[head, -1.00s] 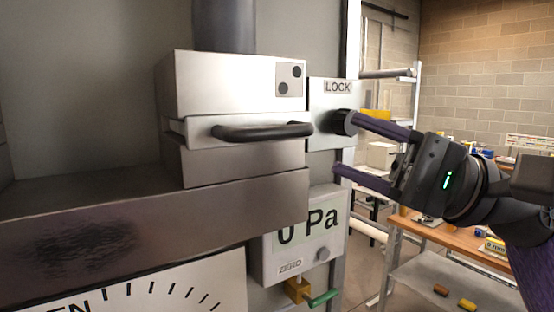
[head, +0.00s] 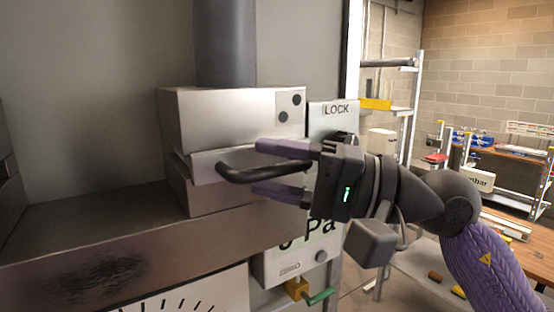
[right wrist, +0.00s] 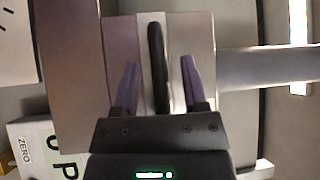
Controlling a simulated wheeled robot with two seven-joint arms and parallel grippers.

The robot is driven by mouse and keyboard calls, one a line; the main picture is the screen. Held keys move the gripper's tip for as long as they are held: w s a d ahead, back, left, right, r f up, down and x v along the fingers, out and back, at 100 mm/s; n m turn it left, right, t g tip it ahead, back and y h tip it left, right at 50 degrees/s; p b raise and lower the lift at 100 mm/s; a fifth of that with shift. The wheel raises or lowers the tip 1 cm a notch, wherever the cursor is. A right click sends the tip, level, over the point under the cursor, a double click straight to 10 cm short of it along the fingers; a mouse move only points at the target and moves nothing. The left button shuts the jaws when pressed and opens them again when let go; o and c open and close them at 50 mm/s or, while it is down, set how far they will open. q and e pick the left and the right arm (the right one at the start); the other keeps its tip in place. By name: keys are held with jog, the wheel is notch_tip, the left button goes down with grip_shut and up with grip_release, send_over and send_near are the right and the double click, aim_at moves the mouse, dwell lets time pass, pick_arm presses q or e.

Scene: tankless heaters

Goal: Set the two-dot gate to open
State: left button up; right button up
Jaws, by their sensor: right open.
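The two-dot gate is a pale metal block (head: 215,118) with a plate marked by two black dots (head: 290,106) on its right end. A lighter slide plate (head: 212,163) sits under it and carries a curved black handle (head: 236,176). My right gripper (head: 260,167) is open, with one purple finger above the handle and one below. In the right wrist view, the handle (right wrist: 158,65) runs between the two spread fingers (right wrist: 158,70) with gaps on both sides. My left gripper is out of view.
A LOCK panel (head: 336,109) stands right behind my gripper, which hides its knob. Below it is a Pa display box (head: 288,258) with a green lever (head: 321,297). A dark metal ledge (head: 90,245) runs under the block. Shelving and a bench stand at right.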

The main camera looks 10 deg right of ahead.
grip_shut()
dwell(1.3)
